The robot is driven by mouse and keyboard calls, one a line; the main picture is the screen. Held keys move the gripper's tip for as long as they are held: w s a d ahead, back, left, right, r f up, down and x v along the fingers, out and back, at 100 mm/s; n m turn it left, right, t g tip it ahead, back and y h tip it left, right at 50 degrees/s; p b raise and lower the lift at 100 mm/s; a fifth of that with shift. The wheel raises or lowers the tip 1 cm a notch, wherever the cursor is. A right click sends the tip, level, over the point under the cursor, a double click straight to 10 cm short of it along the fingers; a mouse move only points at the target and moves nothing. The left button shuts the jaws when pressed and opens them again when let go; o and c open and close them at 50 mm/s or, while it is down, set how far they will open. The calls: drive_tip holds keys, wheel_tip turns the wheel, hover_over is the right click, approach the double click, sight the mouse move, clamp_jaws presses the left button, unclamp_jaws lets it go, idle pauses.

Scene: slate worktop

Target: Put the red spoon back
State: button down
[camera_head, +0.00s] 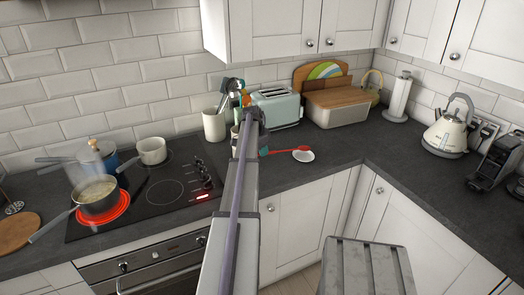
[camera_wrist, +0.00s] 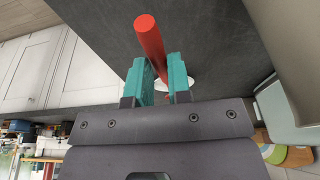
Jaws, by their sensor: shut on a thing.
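The red spoon (camera_head: 281,151) shows in the head view at the back of the worktop, its bowl end over a small white dish (camera_head: 303,156). In the wrist view its red handle (camera_wrist: 150,38) passes between the teal fingertips of my gripper (camera_wrist: 160,82), which is shut on it. The dish shows partly behind the fingers in the wrist view. In the head view my arm hides most of my gripper. I cannot tell whether the spoon touches the dish. A cream crock (camera_head: 214,125) and several upright utensils (camera_head: 230,87) stand left of my arm, partly hidden.
A pale toaster (camera_head: 277,107) and a bread bin (camera_head: 338,108) stand along the back wall. On the left, a steaming pot (camera_head: 97,197) sits on a glowing hob ring. A kettle (camera_head: 446,130) stands at the right. The worktop (camera_head: 345,143) right of the dish is clear.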

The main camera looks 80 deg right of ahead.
drive_tip(key=c, duration=1)
unclamp_jaws()
drive_tip(key=shift+c, duration=0.4)
wheel_tip(320, 180, up, 8)
drive_tip(key=p, duration=0.8)
drive_tip(key=shift+r, duration=0.2)
drive_tip(key=shift+f, duration=0.15)
